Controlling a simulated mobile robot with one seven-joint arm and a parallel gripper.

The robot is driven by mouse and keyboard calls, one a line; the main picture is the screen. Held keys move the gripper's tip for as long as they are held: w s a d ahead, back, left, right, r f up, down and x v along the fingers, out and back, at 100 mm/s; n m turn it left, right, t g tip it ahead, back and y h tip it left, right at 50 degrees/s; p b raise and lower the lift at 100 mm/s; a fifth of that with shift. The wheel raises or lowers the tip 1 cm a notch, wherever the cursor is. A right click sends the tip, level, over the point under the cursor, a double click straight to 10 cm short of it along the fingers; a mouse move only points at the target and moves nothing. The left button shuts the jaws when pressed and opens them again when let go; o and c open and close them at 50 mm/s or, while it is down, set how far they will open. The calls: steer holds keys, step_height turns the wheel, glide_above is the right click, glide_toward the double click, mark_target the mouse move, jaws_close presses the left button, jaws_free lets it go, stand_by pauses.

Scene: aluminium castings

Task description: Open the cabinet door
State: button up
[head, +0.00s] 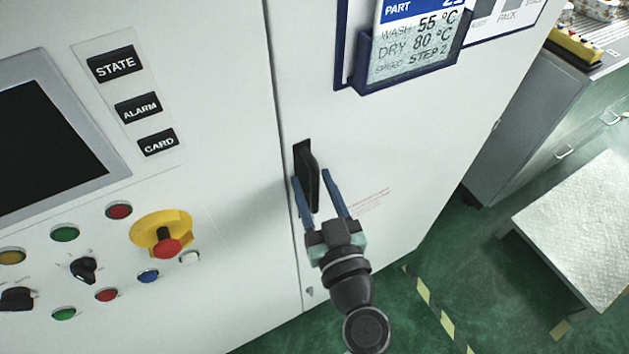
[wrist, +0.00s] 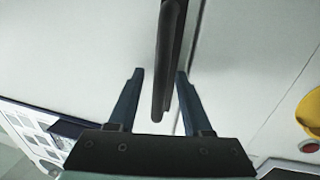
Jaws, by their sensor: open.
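The cabinet door (head: 400,150) is a white panel, and it looks shut along the seam at its left edge. Its black upright handle (head: 307,175) is near that seam in the head view. My gripper (head: 318,175) is open at the handle, with one blue finger on each side of it. In the wrist view the handle (wrist: 168,70) comes down between the two fingertips of my gripper (wrist: 160,74), apart from both fingers. I cannot tell how deep the handle sits between them.
A control panel with a red-and-yellow emergency button (head: 163,236) and several other buttons is left of the door. A blue-framed sign holder (head: 408,78) is above the handle. A metal step (head: 575,225) and a grey cabinet (head: 530,125) stand at the right. Green floor shows between.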

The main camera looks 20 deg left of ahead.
steer(key=shift+c, duration=0.2)
jaws_close()
stand_by(1.2)
